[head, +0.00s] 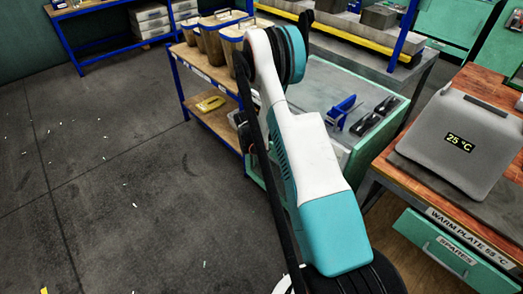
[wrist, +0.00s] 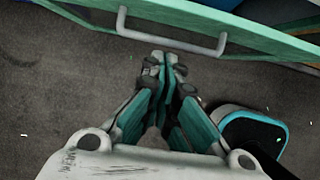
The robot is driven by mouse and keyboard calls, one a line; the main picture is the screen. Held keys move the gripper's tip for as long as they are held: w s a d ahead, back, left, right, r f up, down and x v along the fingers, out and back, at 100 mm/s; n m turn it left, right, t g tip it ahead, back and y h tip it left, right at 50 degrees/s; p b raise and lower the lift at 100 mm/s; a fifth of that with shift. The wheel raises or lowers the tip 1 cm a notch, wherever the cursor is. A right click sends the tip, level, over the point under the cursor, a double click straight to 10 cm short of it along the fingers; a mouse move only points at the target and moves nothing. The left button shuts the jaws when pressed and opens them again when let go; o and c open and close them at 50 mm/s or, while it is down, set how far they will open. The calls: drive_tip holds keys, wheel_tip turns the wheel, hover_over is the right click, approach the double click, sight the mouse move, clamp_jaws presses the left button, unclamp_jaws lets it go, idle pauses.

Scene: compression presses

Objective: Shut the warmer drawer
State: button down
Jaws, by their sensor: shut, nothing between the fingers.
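In the wrist view, a green drawer front (wrist: 260,36) with a grey bar handle (wrist: 170,38) crosses the top. My gripper (wrist: 163,60) is shut and empty, with its fingertips just below the handle in the picture. I cannot tell whether they touch it. In the head view, my arm hides the gripper. A green-sided, open-topped unit (head: 377,143) behind the arm holds a blue part (head: 342,112) and several dark parts. It looks like a pulled-out drawer, but no warmer label shows on it, and my arm hides part of it.
At right, a wooden bench (head: 420,193) carries a grey press (head: 462,140) reading 25 °C. A green drawer (head: 447,253) labelled SPARES is below its warm plate label. A blue-framed shelf (head: 205,118) with bins stands behind the arm. The floor (head: 110,190) at left is mostly clear.

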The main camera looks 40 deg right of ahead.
drive_tip(key=shift+w+d+f+b, duration=0.1)
drive_tip(key=shift+d+f+b, duration=0.45)
drive_tip(key=shift+d, duration=0.35)
drive_tip(key=shift+w+d+f+b, duration=0.1)
drive_tip(key=shift+d+f+b, duration=0.25)
drive_tip(key=shift+d+f, duration=0.45)
drive_tip(key=shift+w+d+f+b, duration=0.1)
drive_tip(key=shift+d+f+b, duration=0.4)
drive_tip(key=shift+d, duration=0.5)
